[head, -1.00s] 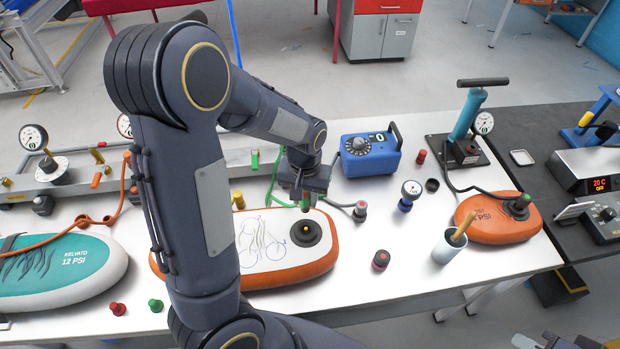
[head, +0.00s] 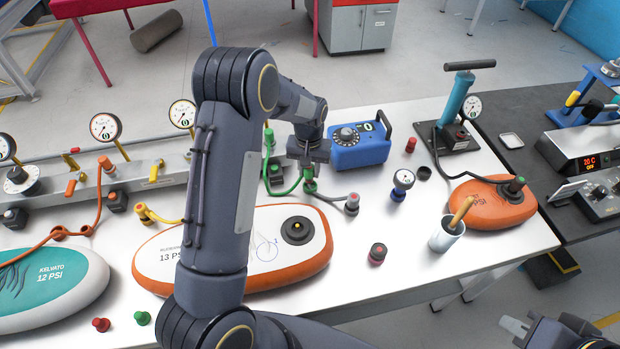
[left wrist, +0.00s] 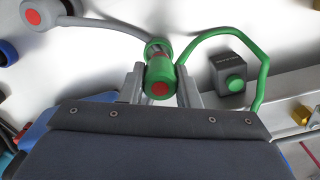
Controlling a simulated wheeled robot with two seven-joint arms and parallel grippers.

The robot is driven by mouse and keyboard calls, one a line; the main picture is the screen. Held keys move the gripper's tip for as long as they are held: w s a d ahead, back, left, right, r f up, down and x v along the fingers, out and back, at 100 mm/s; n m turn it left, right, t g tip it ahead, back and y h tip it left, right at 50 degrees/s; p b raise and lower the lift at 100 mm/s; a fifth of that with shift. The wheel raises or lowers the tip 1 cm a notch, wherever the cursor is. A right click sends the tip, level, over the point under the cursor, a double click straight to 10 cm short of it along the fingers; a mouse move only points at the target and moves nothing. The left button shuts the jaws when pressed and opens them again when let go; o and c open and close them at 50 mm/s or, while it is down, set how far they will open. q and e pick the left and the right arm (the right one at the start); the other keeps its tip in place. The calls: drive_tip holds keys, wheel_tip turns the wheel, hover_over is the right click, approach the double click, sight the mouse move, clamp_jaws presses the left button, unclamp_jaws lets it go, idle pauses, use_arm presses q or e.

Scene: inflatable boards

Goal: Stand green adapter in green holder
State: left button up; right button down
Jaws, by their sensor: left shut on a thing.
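My left gripper (head: 309,166) is behind the white-and-orange board. In the left wrist view, its two fingers (left wrist: 160,88) are shut on the green adapter (left wrist: 159,76), a green cylinder with a red end face. The adapter also shows below the gripper in the head view (head: 310,186); whether it touches the table is unclear.
A green hose (left wrist: 264,72) and a grey hose (left wrist: 105,24) run close to the adapter. A blue box with a dial (head: 358,150) stands right of my gripper. The metal rail (head: 150,180) with gauges is to the left. The white-and-orange board (head: 315,262) lies in front.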

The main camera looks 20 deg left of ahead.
sight(310, 176)
use_arm(q)
drive_tip(key=shift+w+f, duration=0.25)
drive_tip(key=shift+f, duration=0.15)
drive_tip(key=shift+w+f+b, duration=0.15)
drive_tip(key=shift+f+b, duration=0.9)
drive_tip(key=shift+f, duration=0.45)
drive_tip(key=shift+f, duration=0.2)
drive_tip(key=o, duration=0.9)
drive_tip(key=shift+r, duration=0.1)
